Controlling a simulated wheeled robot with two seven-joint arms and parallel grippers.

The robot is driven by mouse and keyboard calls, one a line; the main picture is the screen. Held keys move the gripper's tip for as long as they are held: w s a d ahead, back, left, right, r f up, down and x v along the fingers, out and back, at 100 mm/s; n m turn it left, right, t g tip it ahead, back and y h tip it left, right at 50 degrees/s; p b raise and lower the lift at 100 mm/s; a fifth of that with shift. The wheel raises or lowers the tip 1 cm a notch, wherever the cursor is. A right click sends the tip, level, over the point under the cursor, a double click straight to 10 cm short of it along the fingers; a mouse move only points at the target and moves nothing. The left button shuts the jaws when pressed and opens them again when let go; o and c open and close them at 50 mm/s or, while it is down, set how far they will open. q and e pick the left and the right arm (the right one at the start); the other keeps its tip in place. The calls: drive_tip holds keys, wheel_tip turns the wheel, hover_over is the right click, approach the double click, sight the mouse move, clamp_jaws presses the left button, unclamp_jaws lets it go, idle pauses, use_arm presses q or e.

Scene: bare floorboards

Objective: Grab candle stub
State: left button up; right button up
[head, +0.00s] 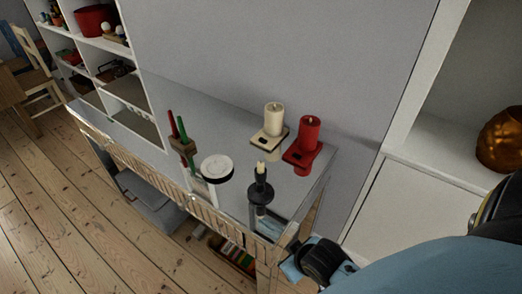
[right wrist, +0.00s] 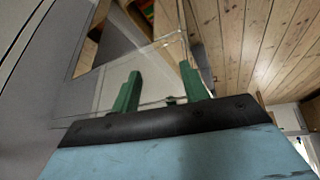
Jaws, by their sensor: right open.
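A short pale candle stub (head: 262,168) stands upright in a dark candlestick (head: 261,190) near the front right of the grey-topped table (head: 228,110). My right arm comes in from the lower right in the head view. My right gripper (right wrist: 158,78) shows two green fingers, apart and empty, in the right wrist view. In the head view its dark wrist is low beside the table's front right corner, below and right of the candlestick; its fingertips cannot be made out there. The stub is not seen in the right wrist view. My left gripper is not in view.
A cream candle (head: 273,119) and a red candle (head: 309,132) stand on holders behind the candlestick. A white dish (head: 216,168) and a wooden block (head: 183,146) with red and green tapers are left. White shelves (head: 455,150) stand right, holding a copper-coloured pot (head: 503,140).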

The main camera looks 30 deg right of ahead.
use_arm(q)
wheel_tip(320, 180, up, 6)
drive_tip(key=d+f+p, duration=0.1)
drive_tip(key=p, duration=0.3)
use_arm(e)
wheel_tip(320, 180, up, 10)
drive_tip(key=w+t, duration=0.1)
drive_tip(key=w, duration=0.1)
drive_tip(key=m+t+p, duration=0.1)
drive_tip(key=t+p, duration=0.4)
drive_tip(key=t, duration=0.2)
approach(263, 167)
drive_tip(key=shift+y, duration=0.3)
drive_tip(key=x, duration=0.7)
drive_tip(key=shift+w+f, duration=0.15)
drive_tip(key=shift+b+x, duration=0.3)
drive_tip(key=shift+x, duration=2.45)
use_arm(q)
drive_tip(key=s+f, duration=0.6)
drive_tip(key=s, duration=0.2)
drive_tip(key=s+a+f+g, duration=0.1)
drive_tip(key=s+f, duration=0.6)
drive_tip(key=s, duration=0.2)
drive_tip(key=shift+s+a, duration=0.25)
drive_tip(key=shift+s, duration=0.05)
use_arm(e)
drive_tip(key=shift+d, duration=0.15)
clamp_jaws()
